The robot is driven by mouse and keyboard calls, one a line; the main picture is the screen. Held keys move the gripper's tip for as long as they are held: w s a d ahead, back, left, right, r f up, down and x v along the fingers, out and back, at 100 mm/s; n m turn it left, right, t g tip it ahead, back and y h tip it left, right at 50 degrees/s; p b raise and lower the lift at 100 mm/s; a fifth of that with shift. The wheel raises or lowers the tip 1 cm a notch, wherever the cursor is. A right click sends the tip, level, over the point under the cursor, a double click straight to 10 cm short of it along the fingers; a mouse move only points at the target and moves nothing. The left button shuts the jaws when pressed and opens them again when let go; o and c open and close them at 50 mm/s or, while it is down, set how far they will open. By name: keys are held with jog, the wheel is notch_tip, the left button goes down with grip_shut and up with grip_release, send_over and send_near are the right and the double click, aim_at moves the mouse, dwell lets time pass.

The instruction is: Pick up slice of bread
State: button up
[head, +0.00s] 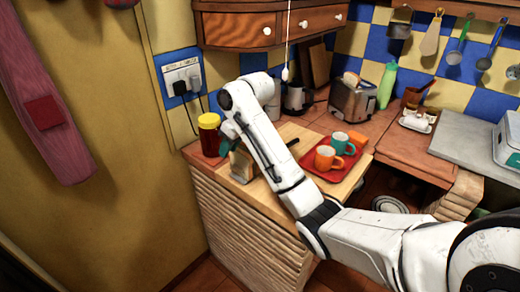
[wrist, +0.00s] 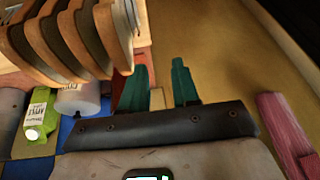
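Slices of bread (head: 241,164) stand upright, side by side, on a wooden board at the counter's left end, partly hidden by my arm. In the wrist view the bread slices (wrist: 70,38) fill the upper left, with brown crusts. My gripper (wrist: 158,88) has two teal fingers spread apart with nothing between them. The slices are to the left of the fingers in that view, apart from the gap. In the head view my gripper (head: 226,142) is just above the bread, near the jar, mostly hidden by my wrist.
A dark red jar with yellow lid (head: 209,136) stands left of the bread. A red tray (head: 333,174) holds an orange mug (head: 327,157) and a teal mug (head: 341,142). A toaster (head: 352,102), kettle (head: 297,97) and green bottle (head: 387,84) stand behind. A wall cabinet (head: 240,28) hangs above.

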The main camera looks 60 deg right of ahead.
jog(key=s+d+r+m+g+h, duration=0.1)
jog(key=s+d+r, duration=0.25)
jog(key=d, duration=0.35)
jog(key=s+d+r, duration=0.3)
jog(key=d+r, duration=0.1)
jog(key=d, duration=0.2)
jog(key=x, duration=0.4)
jog(key=shift+s+d+f, duration=0.15)
jog(key=shift+d+f, duration=0.15)
jog(key=shift+g, duration=0.3)
jog(key=shift+p+x, duration=0.7)
jog(key=shift+x, duration=2.4)
jog(key=shift+a, duration=0.2)
grip_shut()
